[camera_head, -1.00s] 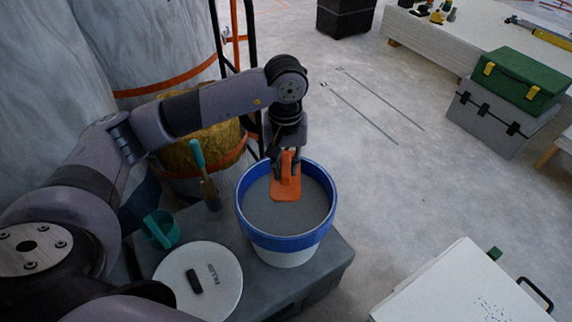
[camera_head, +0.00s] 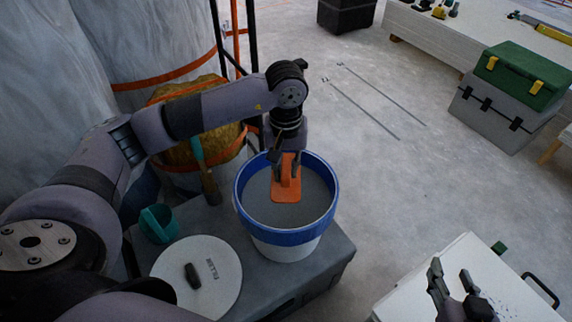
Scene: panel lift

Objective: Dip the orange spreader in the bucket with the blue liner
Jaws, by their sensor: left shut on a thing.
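The orange spreader (camera_head: 286,190) is in my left gripper (camera_head: 285,168), which is shut on its handle. The gripper points down inside the rim of the bucket with the blue liner (camera_head: 275,238). The bucket holds grey filler (camera_head: 310,200). The spreader's flat plate is over the filler or at its surface; I cannot tell whether it touches. My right gripper (camera_head: 452,280) shows at the lower right over a white case, with its two fingers apart and nothing between them.
The bucket stands on a dark grey box (camera_head: 330,262) with a white lid (camera_head: 222,292) and a teal cup (camera_head: 160,225). A teal-handled brush (camera_head: 205,175) stands behind. A white case (camera_head: 400,308) is at the lower right.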

